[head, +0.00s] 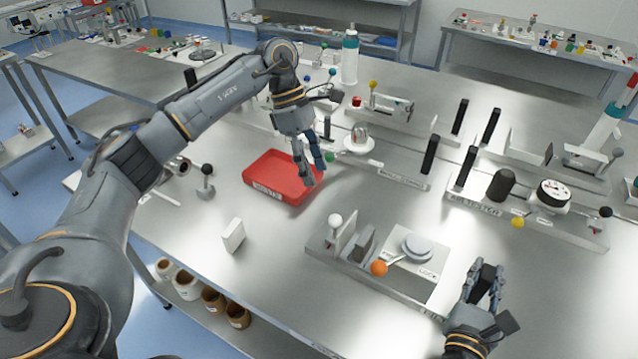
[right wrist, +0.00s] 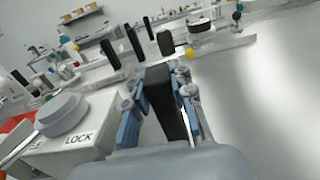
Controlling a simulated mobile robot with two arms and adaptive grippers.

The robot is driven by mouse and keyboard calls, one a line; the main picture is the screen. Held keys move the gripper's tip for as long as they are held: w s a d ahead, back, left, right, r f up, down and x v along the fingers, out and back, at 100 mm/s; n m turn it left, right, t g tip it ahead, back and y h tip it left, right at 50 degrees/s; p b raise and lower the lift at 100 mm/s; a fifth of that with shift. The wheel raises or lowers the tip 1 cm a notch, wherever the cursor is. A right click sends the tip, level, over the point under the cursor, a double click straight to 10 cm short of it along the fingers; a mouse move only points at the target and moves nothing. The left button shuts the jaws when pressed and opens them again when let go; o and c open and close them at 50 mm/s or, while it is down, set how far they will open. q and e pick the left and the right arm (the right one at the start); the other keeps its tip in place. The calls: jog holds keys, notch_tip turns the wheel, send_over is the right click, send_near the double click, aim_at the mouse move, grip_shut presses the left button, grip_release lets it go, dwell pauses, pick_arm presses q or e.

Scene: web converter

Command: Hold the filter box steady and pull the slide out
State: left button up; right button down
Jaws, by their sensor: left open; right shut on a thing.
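A white fixture box (head: 415,240) with a round grey knob (head: 418,246) on top stands front centre; I cannot tell whether it is the filter box. In the right wrist view, its box (right wrist: 75,140) carries a "LOCK" label at left. My right gripper (head: 487,278) is shut on a black upright block (right wrist: 163,100), to the right of this fixture. Whether the block is part of the slide is not clear. My left gripper (head: 312,178) is open, its fingers pointing down over the right side of a red tray (head: 262,180).
An orange ball handle (head: 379,268) and a white ball knob (head: 335,220) stick up at the fixture. A small white block (head: 233,235) stands alone at left. Black posts (head: 430,154) and a dial gauge (head: 555,192) stand behind. The table's right front is clear.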

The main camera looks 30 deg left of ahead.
pick_arm(q)
jog(key=shift+a+r, duration=0.15)
jog(key=shift+r, duration=0.15)
pick_arm(e)
jog(key=shift+s+d+f, duration=0.1)
jog(key=shift+f, duration=0.5)
pick_arm(q)
jog(key=shift+w+r+p, duration=0.1)
jog(key=shift+r+p, duration=0.2)
jog(key=shift+p, duration=0.1)
pick_arm(e)
jog(key=shift+r, duration=0.3)
jog(key=c, duration=1.2)
grip_release()
jog(key=shift+r, duration=0.1)
pick_arm(q)
jog(key=shift+w, duration=0.1)
pick_arm(e)
jog(key=shift+o, duration=0.7)
jog(key=shift+r, duration=0.15)
jog(key=s, duration=1.1)
jog(key=shift+s+a, duration=0.3)
jog(key=shift+s, duration=0.05)
